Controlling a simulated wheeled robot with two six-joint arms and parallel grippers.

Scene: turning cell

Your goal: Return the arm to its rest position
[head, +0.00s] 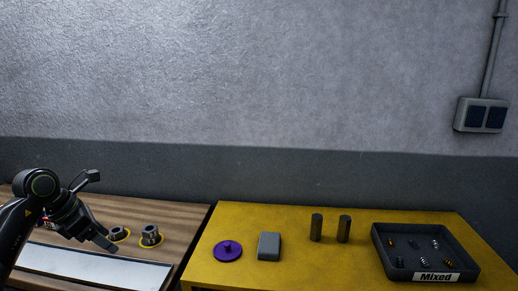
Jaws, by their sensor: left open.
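My left arm comes in from the lower left of the head view. My left gripper (107,243) is open, low over the wooden bench (185,216), and no object shows between its fingers. The fingertips point down and right, just in front of a small dark grey ring-shaped part (119,233) on a yellow-ringed spot. I cannot tell whether they touch anything. A second grey cylindrical part (150,234) stands to the right on another yellow ring. My right gripper is out of view.
A white-topped strip (90,266) lies along the bench front. The yellow table (300,276) holds a purple knobbed disc (228,250), a grey block (269,246), dark cylinders (316,227) and (344,229), and a black tray (466,265) labelled "Mixed" with several small parts. A wall stands behind.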

